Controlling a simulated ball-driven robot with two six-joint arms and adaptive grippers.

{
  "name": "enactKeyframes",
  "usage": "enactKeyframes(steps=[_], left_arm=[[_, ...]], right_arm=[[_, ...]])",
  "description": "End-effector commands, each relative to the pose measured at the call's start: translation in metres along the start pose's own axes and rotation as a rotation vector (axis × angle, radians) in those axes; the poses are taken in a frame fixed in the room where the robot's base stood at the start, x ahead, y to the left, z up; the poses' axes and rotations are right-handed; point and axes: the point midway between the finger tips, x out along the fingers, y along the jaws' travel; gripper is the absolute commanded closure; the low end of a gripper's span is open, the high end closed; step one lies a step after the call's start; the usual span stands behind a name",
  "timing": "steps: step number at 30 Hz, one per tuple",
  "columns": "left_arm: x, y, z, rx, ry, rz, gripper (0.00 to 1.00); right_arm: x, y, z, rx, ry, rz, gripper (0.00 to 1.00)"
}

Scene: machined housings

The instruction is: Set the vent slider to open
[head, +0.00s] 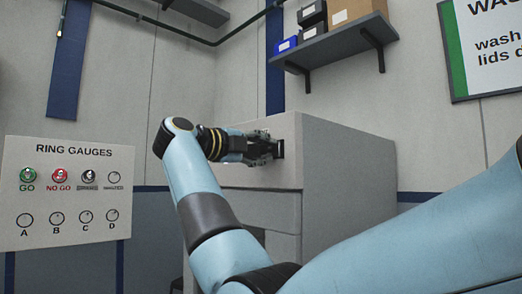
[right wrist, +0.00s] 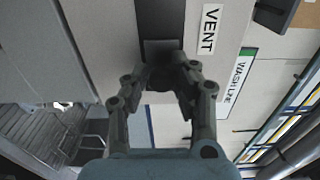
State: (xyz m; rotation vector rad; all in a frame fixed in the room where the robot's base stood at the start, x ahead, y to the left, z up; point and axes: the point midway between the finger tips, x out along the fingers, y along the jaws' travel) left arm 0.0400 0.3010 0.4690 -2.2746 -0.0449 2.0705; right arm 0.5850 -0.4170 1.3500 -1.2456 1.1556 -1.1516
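The vent slider sits on the front of a large grey cabinet (head: 335,165). In the right wrist view a dark track (right wrist: 156,18) runs down from the top edge, with the slider's dark plate (right wrist: 162,46) at its lower end. A white VENT label (right wrist: 209,28) is beside it. My right gripper (right wrist: 163,76) has its fingertips drawn together around a dark part at the slider, which they largely hide. In the head view my right gripper (head: 270,150) reaches the dark vent fitting (head: 280,148) on the cabinet. My left gripper is not in view.
A ring gauges board (head: 70,192) stands at the left. A shelf (head: 335,48) with boxes hangs above the cabinet. A green-edged wash sign (head: 490,50) is on the right wall; a WASH LINE sign (right wrist: 240,76) shows in the wrist view. The cabinet top looks clear.

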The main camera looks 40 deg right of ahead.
Motion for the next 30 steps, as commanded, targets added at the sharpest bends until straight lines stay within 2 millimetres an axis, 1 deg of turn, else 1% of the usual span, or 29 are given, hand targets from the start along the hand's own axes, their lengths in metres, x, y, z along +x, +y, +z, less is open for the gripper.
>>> enactKeyframes(steps=[1, 3, 4, 11, 13, 17, 21, 24, 27, 30], left_arm=[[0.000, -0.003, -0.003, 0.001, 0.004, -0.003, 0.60], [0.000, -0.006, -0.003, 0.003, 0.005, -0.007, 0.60], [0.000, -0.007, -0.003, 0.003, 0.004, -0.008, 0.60], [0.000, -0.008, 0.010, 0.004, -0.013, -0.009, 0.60], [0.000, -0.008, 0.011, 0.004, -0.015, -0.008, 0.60], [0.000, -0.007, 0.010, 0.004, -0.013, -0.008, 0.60], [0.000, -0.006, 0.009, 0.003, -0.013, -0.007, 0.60], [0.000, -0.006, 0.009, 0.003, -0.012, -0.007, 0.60], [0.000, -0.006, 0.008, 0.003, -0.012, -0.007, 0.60], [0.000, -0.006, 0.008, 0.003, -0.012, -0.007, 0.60]], right_arm=[[0.001, -0.001, -0.001, 0.001, 0.002, -0.002, 0.65], [0.001, -0.001, -0.001, 0.001, 0.002, -0.002, 0.56], [0.001, -0.001, 0.000, 0.001, 0.001, -0.002, 0.53], [0.000, -0.001, 0.000, 0.001, -0.001, -0.002, 0.53], [-0.003, -0.001, 0.001, 0.001, -0.002, -0.001, 0.53], [-0.021, 0.000, 0.001, 0.001, -0.004, 0.000, 0.53], [-0.046, 0.000, 0.000, 0.000, -0.003, 0.001, 0.53], [-0.061, 0.000, 0.000, 0.000, -0.001, 0.000, 0.53], [-0.070, 0.000, -0.001, 0.000, 0.000, -0.001, 0.53], [-0.073, 0.000, -0.001, 0.001, 0.001, -0.002, 0.53]])
